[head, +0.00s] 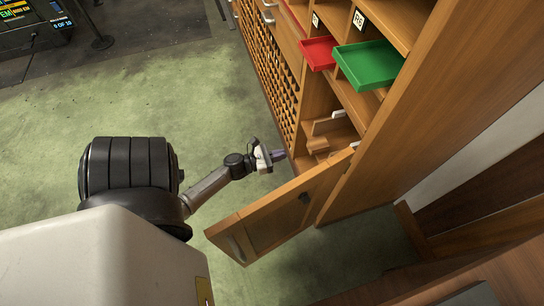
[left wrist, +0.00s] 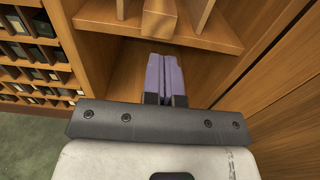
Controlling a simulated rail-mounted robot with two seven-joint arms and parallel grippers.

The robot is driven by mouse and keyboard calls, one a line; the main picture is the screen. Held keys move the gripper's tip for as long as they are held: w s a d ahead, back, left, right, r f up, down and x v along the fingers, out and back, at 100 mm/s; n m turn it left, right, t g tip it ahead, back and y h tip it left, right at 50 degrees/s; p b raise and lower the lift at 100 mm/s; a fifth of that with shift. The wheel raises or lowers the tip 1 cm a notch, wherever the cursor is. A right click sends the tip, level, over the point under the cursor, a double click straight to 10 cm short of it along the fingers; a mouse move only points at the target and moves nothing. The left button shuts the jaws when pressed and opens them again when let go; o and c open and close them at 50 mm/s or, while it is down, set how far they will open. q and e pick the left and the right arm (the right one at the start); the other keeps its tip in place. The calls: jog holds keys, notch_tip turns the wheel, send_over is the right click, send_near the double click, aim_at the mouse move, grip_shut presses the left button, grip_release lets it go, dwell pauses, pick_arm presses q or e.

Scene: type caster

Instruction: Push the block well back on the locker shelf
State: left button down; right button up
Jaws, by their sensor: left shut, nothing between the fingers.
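A plain brown wooden block (left wrist: 160,18) sits on the locker shelf (left wrist: 105,27), between two pale upright dividers, at the top of the left wrist view. It also shows small in the head view (head: 318,145), inside the locker behind the open door. My left gripper (head: 278,155) is at the locker opening, beside the open door. Its purple fingers (left wrist: 165,60) are closed together, empty, and point toward the block, with a visible gap between the fingertips and the block. The block's far end is cut off in the left wrist view. My right gripper is not in view.
The open wooden locker door (head: 285,210) stands out to the right of my left arm. A red tray (head: 318,52) and a green tray (head: 368,65) stick out higher up. Small type compartments (head: 268,75) line the left. Green floor (head: 130,100) is clear.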

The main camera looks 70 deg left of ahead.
aim_at(309, 147)
pick_arm(q)
jog(key=w, duration=0.7)
jog(key=shift+b, duration=0.4)
jog(key=shift+w, duration=0.85)
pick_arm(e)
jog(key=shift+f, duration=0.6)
